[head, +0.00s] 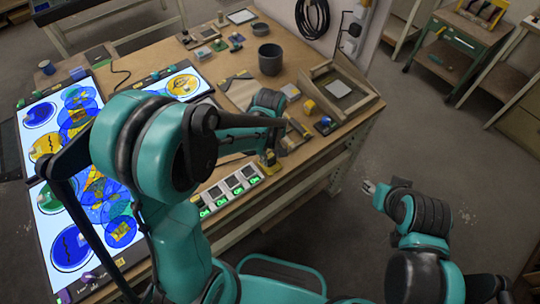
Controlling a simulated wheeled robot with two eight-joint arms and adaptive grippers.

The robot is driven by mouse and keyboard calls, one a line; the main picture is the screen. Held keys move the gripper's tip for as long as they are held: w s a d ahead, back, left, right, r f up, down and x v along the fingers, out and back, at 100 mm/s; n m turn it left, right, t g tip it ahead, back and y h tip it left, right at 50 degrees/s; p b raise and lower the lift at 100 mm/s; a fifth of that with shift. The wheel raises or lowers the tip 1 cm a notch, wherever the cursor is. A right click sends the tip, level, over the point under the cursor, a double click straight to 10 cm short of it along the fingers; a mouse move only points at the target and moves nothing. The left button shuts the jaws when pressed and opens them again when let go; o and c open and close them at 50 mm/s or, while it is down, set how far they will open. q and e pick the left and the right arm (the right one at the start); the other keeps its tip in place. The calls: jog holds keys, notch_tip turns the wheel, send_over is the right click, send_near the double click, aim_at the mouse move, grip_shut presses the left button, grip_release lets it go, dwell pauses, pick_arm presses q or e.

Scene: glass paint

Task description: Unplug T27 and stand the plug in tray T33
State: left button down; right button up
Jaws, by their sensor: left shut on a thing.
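A strip of dark square sockets with green lights (230,188) lies along the front edge of the workbench. My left gripper (269,163) is low at the strip's right end, shut on what looks like a small plug, mostly hidden by the fingers. I cannot tell whether the plug is in a socket or clear of it. The labels T27 and T33 are too small to read, so I cannot tell which tray is T33. My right gripper (368,187) is off the bench at the right, above the floor; its jaw opening is too small to tell.
A lit panel with blue and yellow glass discs (40,115) covers the bench's left. A dark pot (270,59) stands at the back. A wooden frame (340,88) sits at the right corner, near small items. A green cart (452,50) stands beyond open floor.

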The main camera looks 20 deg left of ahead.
pick_arm(q)
jog(key=shift+f+b, duration=0.55)
jog(key=shift+b, duration=0.05)
dwell(1.0)
jog(key=c, duration=0.7)
grip_release()
jog(key=shift+c, duration=0.2)
jog(key=shift+r, duration=0.1)
jog(key=shift+r+p, duration=2.7)
jog(key=shift+r, duration=0.75)
